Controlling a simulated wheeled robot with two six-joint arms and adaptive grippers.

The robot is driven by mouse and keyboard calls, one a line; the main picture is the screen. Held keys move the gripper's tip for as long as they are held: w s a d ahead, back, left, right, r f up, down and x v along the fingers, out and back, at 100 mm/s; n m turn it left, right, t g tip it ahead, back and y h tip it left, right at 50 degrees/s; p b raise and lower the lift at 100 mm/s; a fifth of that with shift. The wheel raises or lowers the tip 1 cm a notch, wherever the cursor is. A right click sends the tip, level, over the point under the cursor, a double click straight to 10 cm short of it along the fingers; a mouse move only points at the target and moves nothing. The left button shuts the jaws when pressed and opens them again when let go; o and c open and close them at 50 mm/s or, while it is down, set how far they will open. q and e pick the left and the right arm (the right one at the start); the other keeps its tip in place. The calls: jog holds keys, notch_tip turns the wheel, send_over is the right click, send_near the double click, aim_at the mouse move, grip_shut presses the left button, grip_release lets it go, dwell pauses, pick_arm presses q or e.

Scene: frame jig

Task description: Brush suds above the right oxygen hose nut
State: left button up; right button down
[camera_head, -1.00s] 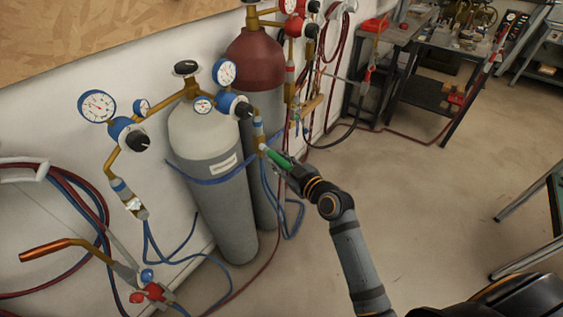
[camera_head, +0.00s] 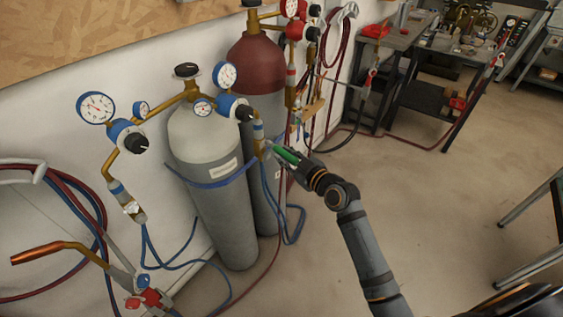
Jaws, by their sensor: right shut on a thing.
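The right oxygen hose nut (camera_head: 260,146) hangs below the blue-trimmed regulator on the right of the grey cylinder. A blue band (camera_head: 258,130) sits just above it. My right gripper (camera_head: 306,170) is at the right of this nut, shut on a green-handled brush (camera_head: 287,156). The brush points up and left, its tip at or very near the nut; I cannot tell whether they touch. Pale spots show around the nut, too small to tell whether they are suds. The left hose nut (camera_head: 131,208) has a whitish patch on it. My left gripper is not in view.
The grey cylinder (camera_head: 212,190) and a red-topped cylinder (camera_head: 255,60) stand against the wall. Blue hoses (camera_head: 290,232) hang below the nut. A torch (camera_head: 60,247) is at the lower left. Dark workbenches (camera_head: 425,95) stand at the back right. The floor at right is open.

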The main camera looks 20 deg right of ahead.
jog(key=shift+w, duration=0.1)
jog(key=shift+r, duration=0.1)
jog(key=s+a, duration=0.2)
jog(key=a, duration=0.1)
jog(key=shift+s, duration=0.3)
jog(key=shift+s+d, duration=0.95)
jog(key=shift+s, duration=0.25)
jog(key=shift+s+d, duration=0.9)
jog(key=shift+s, duration=0.25)
jog(key=shift+p, duration=0.3)
jog(key=shift+s+d+p, duration=0.7)
jog(key=shift+s+d, duration=0.25)
jog(key=shift+s, duration=0.25)
